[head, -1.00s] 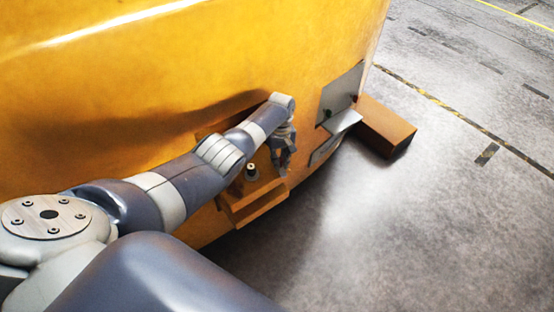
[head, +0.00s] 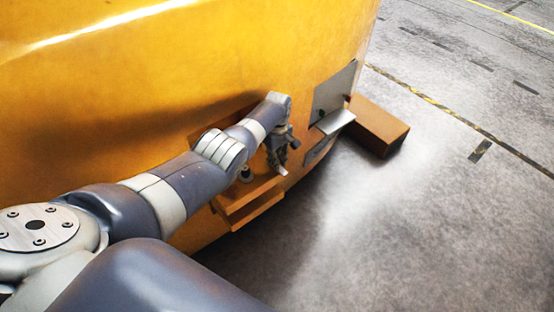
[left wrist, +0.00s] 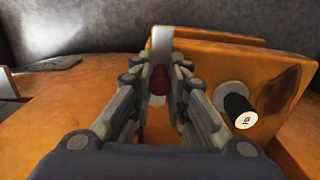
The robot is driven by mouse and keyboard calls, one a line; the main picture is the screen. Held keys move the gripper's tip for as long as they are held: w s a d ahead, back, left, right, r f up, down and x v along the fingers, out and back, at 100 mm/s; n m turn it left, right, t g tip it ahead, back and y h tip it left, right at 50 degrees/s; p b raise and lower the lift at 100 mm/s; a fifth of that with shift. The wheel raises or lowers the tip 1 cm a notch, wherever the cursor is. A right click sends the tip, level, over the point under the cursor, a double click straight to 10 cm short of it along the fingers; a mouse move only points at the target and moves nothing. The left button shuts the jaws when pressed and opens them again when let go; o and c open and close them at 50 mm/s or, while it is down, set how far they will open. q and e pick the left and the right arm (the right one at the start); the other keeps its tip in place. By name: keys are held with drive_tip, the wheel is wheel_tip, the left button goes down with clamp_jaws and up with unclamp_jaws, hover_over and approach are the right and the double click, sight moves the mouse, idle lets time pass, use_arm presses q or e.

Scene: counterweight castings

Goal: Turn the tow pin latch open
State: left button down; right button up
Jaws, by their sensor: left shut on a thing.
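My left gripper (head: 280,160) is at the orange tow bracket (head: 245,205) low on the yellow casting. In the left wrist view, the left gripper (left wrist: 160,82) is shut on the tow pin latch, with its dark red grip (left wrist: 160,77) between the fingertips. A flat grey lever (left wrist: 162,42) stands up just beyond them. The fingers hide part of the latch. My right gripper is not in view.
The yellow casting (head: 120,70) fills the upper left, close to my arm. A grey plate with a ledge (head: 333,121) is on its side, right of the gripper. A brown block (head: 378,128) lies beyond it. The concrete floor (head: 430,220) at right is clear.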

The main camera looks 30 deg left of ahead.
use_arm(q)
drive_tip(key=shift+d, duration=0.1)
drive_tip(key=c, duration=1.5)
unclamp_jaws()
drive_tip(key=shift+w+r, duration=0.1)
drive_tip(key=shift+r, duration=0.8)
wheel_tip(320, 180, up, 10)
drive_tip(key=shift+r, duration=0.1)
